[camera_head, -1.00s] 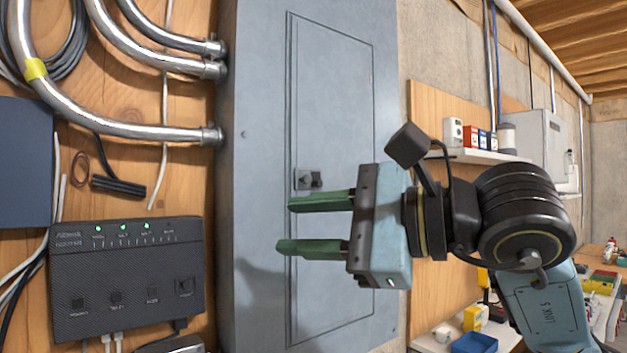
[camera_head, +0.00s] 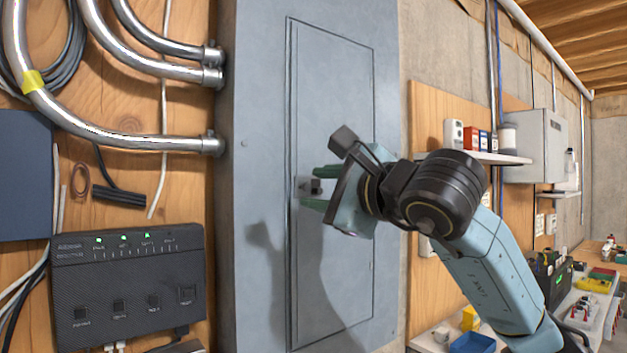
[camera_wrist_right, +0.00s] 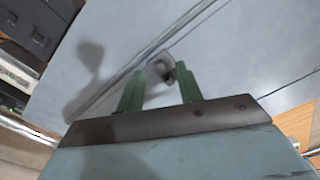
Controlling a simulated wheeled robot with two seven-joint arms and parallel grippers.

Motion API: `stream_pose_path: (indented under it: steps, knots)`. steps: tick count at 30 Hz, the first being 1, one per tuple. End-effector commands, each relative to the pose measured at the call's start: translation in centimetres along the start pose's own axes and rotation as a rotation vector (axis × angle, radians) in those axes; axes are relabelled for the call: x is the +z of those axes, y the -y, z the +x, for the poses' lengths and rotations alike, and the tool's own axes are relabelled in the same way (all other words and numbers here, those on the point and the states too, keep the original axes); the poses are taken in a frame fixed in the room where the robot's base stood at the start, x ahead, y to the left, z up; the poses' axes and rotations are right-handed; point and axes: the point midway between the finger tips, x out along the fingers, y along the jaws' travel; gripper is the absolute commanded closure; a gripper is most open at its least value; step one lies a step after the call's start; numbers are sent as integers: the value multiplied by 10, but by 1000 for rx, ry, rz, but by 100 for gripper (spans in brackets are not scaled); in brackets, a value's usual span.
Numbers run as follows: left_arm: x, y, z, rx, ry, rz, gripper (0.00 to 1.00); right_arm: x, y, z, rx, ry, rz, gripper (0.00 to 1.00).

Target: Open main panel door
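The main panel door (camera_head: 333,100) is a grey rectangular door that sits flush in the tall grey panel box (camera_head: 258,200) and looks shut. Its small latch (camera_head: 303,186) is at the door's left edge, about mid-height. My right gripper (camera_head: 312,187) is in front of the latch with its green fingers apart. In the right wrist view the latch (camera_wrist_right: 160,68) lies just beyond and between the fingertips (camera_wrist_right: 158,80) of the open gripper. I cannot tell whether the fingers touch it. My left gripper is not in view.
Metal conduits (camera_head: 165,135) enter the panel box from the left. A black router (camera_head: 130,285) is mounted at lower left. A shelf (camera_head: 480,156) with small boxes and a cluttered workbench (camera_head: 590,310) are to the right. The space directly before the door's lower part looks clear.

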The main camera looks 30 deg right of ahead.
Motion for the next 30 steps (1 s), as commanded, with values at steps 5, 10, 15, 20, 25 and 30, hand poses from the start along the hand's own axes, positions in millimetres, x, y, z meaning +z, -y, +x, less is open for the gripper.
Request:
stream_pose_path:
  steps: [5, 10, 15, 20, 25, 30]
  knots:
    - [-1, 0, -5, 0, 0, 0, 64, 1, 0, 16, 1, 1, 1, 64]
    - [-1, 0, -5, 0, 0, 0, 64, 0, 0, 20, -1, 1, 0, 64]
    - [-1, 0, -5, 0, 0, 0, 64, 0, 0, 20, -1, 1, 0, 64]
    - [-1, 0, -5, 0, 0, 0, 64, 0, 0, 20, 0, 1, 0, 85]
    - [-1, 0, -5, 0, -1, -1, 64, 0, 0, 20, 0, 1, 0, 100]
    - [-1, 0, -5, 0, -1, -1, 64, 0, 0, 20, 0, 1, 0, 100]
